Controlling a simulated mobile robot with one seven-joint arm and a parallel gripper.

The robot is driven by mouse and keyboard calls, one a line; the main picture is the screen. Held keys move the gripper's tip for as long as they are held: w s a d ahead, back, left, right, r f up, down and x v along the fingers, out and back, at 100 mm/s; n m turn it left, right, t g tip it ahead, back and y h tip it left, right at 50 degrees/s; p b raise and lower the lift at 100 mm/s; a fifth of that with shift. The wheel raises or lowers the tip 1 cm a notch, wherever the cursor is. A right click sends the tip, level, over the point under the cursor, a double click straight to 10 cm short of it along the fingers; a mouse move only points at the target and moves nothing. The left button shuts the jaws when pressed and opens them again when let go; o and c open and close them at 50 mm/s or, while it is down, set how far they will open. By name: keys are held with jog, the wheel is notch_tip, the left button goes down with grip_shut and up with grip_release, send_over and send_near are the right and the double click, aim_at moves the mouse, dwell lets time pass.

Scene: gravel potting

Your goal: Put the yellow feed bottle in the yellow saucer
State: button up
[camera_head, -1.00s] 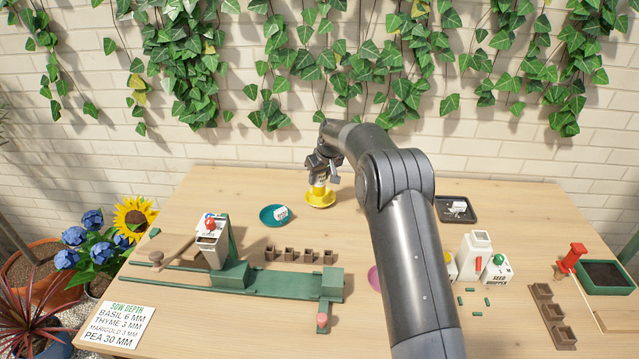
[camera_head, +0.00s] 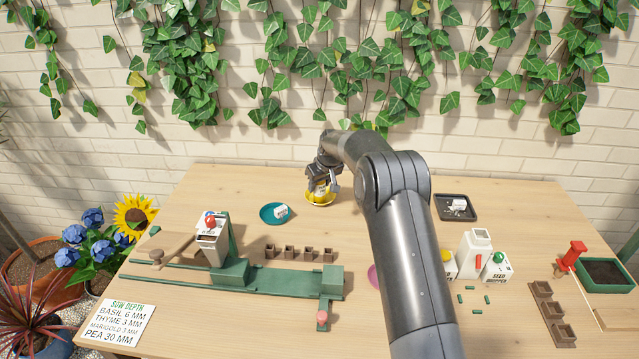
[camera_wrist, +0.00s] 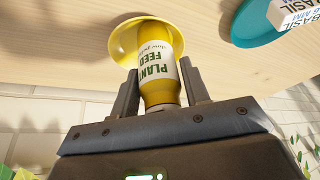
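The yellow feed bottle (camera_wrist: 155,68) has a white label reading PLANT FEED. It stands between the fingers of my gripper (camera_wrist: 158,85), which look closed against its sides in the wrist view. The yellow saucer (camera_wrist: 122,40) lies directly beyond the bottle's base. In the head view my gripper (camera_head: 321,182) is low over the yellow saucer (camera_head: 319,201), with the bottle (camera_head: 320,190) partly hidden between the fingers. The bottle looks upright, its base within the saucer's rim. The exact contact of base and saucer is hard to see.
A teal saucer (camera_head: 266,217) with a white packet stands left of the yellow one. A black tray (camera_head: 441,212) lies to the right. A green rail device (camera_head: 270,281) and several small brown pots (camera_head: 288,252) are in front. Bare table surrounds the yellow saucer.

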jog(key=o, duration=0.3)
jog(key=shift+o, duration=0.2)
jog(key=s+d+r, duration=0.3)
jog(key=s+r, duration=0.1)
jog(key=r, duration=0.3)
jog(key=s+d+r+m, duration=0.1)
jog(key=s+d+r, duration=0.25)
jog(key=r, duration=0.45)
jog(key=s+d+r, duration=0.2)
jog(key=s+r, duration=0.3)
jog(key=r, duration=0.2)
jog(key=s+d+r+m+t+h, duration=0.1)
jog(key=s+d+r, duration=0.25)
jog(key=s, duration=0.45)
jog(key=s+d+r+m+h, duration=0.1)
jog(key=s+d+r, duration=0.25)
jog(key=s, duration=0.35)
jog(key=s+d+f+m, duration=0.1)
jog(key=s+d+f, duration=0.1)
jog(key=s, duration=0.6)
jog(key=s+d+f+m, duration=0.1)
jog(key=s+d+f, duration=0.1)
jog(key=s, duration=0.7)
jog(key=s+d+f+m, duration=0.2)
jog(key=s+d, duration=0.1)
jog(key=s, duration=0.6)
jog(key=shift+d+f+t+h, duration=0.2)
jog(key=shift+t+h, duration=0.2)
